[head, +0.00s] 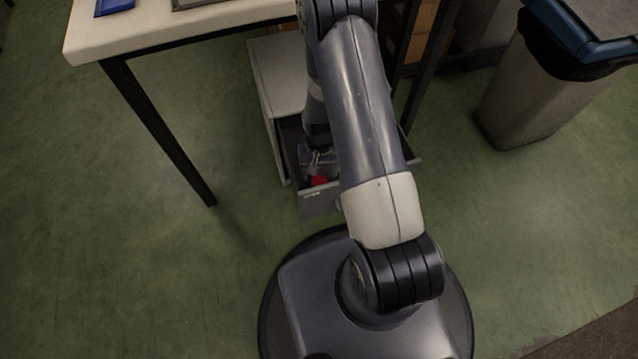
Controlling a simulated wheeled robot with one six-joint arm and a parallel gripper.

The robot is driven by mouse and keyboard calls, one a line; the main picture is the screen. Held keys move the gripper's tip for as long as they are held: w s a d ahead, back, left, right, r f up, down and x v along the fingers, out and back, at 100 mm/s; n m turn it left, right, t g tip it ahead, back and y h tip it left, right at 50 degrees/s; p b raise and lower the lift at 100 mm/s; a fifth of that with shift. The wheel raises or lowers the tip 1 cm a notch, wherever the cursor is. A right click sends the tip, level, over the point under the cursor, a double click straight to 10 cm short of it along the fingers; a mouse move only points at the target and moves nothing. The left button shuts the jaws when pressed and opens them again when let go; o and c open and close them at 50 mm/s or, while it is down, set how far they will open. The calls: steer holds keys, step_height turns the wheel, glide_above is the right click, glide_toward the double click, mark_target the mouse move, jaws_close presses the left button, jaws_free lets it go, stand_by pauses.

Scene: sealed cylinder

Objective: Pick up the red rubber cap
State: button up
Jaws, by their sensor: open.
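The red rubber cap (319,181) is a small bright red spot inside the open drawer (321,203), near its front wall, in the head view. My gripper (314,169) reaches down into the drawer, with its fingertips just above or beside the cap. The gripper is open. It is small and partly hidden behind my arm, so I cannot tell whether the fingers touch the cap or stand around it. My arm also hides the right part of the drawer.
The drawer belongs to a grey cabinet (279,75) under a light-topped table (160,24). A black table leg (160,135) stands to the left. A bin (535,90) with a black liner and blue rim stands at the right. Green floor is clear at left.

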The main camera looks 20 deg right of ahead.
mark_target(319, 181)
steer(key=f, duration=0.2)
steer(key=f+b, duration=0.2)
steer(key=f, duration=0.1)
steer(key=shift+w+f, duration=0.3)
steer(key=shift+f, duration=0.05)
steer(key=shift+c, duration=0.2)
steer(key=c, duration=1)
steer(key=shift+r, duration=0.1)
